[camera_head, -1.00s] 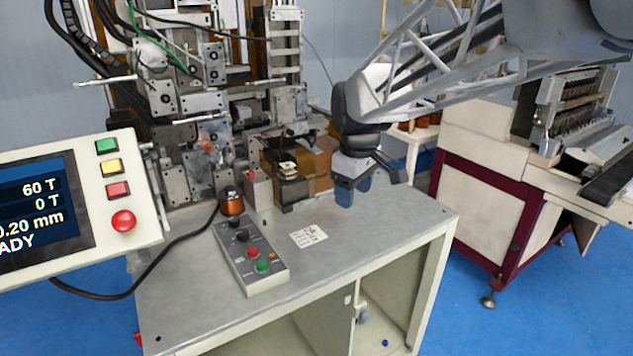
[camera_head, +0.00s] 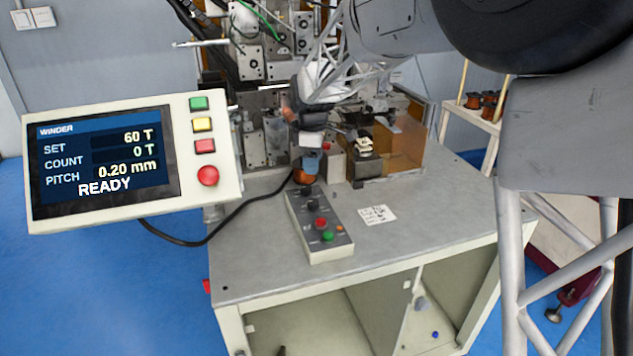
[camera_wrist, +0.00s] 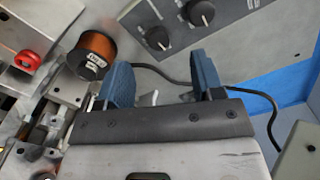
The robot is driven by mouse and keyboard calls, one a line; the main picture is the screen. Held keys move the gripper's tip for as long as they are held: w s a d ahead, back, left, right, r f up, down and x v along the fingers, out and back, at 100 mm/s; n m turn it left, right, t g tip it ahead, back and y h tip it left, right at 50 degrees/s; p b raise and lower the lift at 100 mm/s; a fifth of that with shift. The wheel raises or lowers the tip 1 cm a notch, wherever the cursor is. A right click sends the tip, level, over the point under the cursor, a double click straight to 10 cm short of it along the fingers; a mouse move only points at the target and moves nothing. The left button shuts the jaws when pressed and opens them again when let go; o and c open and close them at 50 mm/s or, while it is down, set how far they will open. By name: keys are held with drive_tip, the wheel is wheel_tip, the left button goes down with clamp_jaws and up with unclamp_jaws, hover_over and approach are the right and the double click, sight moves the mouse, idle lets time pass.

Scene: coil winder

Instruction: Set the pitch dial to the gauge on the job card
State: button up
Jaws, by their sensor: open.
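My gripper (camera_head: 311,165) hangs open and empty above the far end of the control box (camera_head: 318,238). In the wrist view the blue fingers of my gripper (camera_wrist: 160,85) are spread apart, with no knob between them. Two black dials, a nearer one (camera_wrist: 157,39) and a farther one (camera_wrist: 201,13), sit on the grey box beyond the fingertips. I cannot tell from their labels which sets pitch. The job card (camera_head: 378,215) lies flat on the table right of the box; its writing is too small to read. The winder screen (camera_head: 103,163) reads SET 60 T, COUNT 0 T, PITCH 0.20 mm, READY.
A copper wire spool (camera_wrist: 93,53) stands beside the box's far end, near my gripper. The winding machine (camera_head: 262,120) rises behind. The table (camera_head: 420,235) is clear at right.

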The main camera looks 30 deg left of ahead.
sight(305, 187)
drive_tip(key=shift+a+f+n, duration=0.2)
drive_tip(key=shift+a+f, duration=0.05)
drive_tip(key=shift+a, duration=0.35)
drive_tip(key=shift+a+f+n, duration=0.2)
drive_tip(key=shift+a, duration=0.35)
drive_tip(key=shift+f, duration=0.1)
drive_tip(key=shift+f, duration=3.8)
drive_tip(key=c, duration=0.9)
